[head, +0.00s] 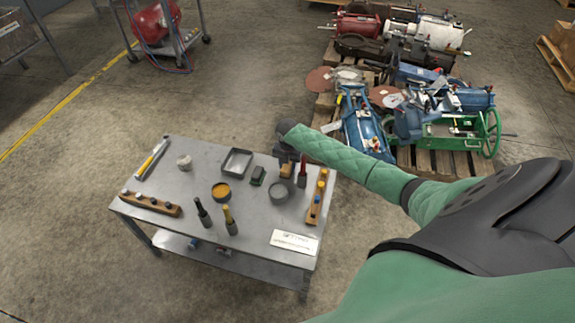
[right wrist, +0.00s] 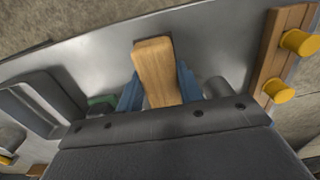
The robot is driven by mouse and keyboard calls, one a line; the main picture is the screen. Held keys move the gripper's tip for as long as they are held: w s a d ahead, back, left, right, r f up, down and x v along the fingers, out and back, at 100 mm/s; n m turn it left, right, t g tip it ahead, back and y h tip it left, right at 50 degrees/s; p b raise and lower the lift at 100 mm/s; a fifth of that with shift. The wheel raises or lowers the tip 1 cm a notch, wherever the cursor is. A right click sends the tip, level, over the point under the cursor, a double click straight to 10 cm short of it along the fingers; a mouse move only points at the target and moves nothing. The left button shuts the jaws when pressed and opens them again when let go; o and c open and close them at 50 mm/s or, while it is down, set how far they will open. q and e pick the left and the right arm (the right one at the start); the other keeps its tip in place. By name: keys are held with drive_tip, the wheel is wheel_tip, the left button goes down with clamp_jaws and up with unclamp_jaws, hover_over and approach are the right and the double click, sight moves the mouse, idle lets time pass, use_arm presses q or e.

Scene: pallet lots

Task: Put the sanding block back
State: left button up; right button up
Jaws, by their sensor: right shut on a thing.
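The sanding block, a light wooden block (right wrist: 155,72), sits between the blue fingers of my right gripper (right wrist: 158,90) in the right wrist view. In the head view the block (head: 286,170) is near the back right of the metal table (head: 185,228), just below my right gripper (head: 287,161), which is shut on it. A dark edge shows along the block's far end in the right wrist view. I cannot tell whether the block touches the tabletop. My left gripper is not in view.
An empty metal tray (head: 237,162) is farther left.

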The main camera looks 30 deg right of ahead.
drive_tip(key=shift+f, duration=0.15)
drive_tip(key=o, duration=0.9)
